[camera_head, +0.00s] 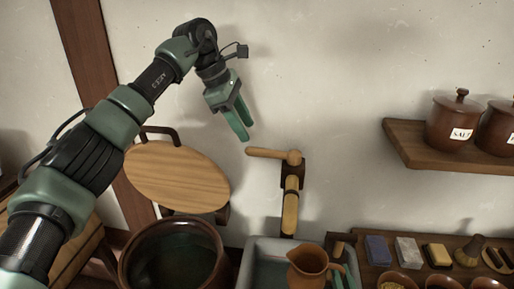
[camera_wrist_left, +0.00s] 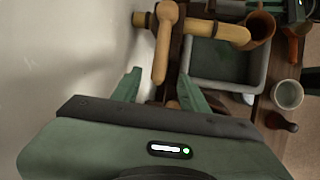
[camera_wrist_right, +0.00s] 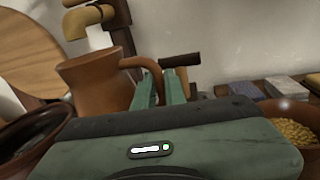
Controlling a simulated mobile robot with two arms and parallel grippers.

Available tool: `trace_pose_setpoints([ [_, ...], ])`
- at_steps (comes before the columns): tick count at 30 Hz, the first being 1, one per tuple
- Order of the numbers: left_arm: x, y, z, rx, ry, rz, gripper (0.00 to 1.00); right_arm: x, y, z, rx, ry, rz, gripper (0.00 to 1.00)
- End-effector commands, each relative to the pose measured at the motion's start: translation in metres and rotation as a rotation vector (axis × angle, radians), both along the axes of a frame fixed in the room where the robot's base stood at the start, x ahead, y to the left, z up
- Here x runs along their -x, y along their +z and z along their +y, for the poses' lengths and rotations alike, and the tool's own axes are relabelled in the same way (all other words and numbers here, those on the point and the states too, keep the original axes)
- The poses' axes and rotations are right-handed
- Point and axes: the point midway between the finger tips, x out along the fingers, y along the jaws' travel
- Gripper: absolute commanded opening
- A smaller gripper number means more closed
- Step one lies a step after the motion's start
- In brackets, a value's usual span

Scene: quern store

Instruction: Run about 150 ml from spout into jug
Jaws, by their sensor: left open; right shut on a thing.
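The wooden spout (camera_head: 290,208) juts from the wall, with a tap and wooden lever (camera_head: 267,153) above it. No stream shows from it. The terracotta jug (camera_head: 307,266) is upright below the spout's end, its mouth close to it in the left wrist view (camera_wrist_left: 263,27). I cannot tell whether it rests on the basin floor. My right gripper (camera_wrist_right: 162,82) is shut on the jug's handle (camera_wrist_right: 136,63). My left gripper (camera_head: 244,134) is open and empty, up and left of the lever; the lever also shows ahead of it in the left wrist view (camera_wrist_left: 160,58). The jug's inside is unclear.
A grey stone basin (camera_head: 258,258) lies under the spout. A large brown pot (camera_head: 128,258) with dark contents and a round wooden lid (camera_head: 178,178) are to its left. A bench (camera_head: 371,248) with several blocks and bowls is right; a shelf (camera_head: 400,150) holds brown jars.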

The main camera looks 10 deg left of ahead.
Motion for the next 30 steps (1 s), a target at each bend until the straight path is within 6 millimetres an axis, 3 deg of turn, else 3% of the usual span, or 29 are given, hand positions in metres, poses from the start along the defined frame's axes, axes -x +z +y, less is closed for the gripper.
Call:
trace_pose_setpoints([
  [6,-0.007,-0.041,-0.018,0.002,-0.002,0.003,0.44,0.0,0.001,0.0,-0.001,0.001,-0.003,0.0],
  [12,-0.012,-0.065,-0.028,0.002,0.0,0.001,0.44,0.0,0.002,0.0,-0.001,0.001,-0.003,0.0],
  [25,-0.014,-0.074,-0.032,0.002,0.001,-0.001,0.44,0.0,0.001,0.0,-0.001,0.001,-0.003,0.0],
  [30,-0.014,-0.074,-0.032,0.002,0.001,-0.001,0.0,0.0,0.001,0.0,-0.001,0.001,-0.003,0.0],
])
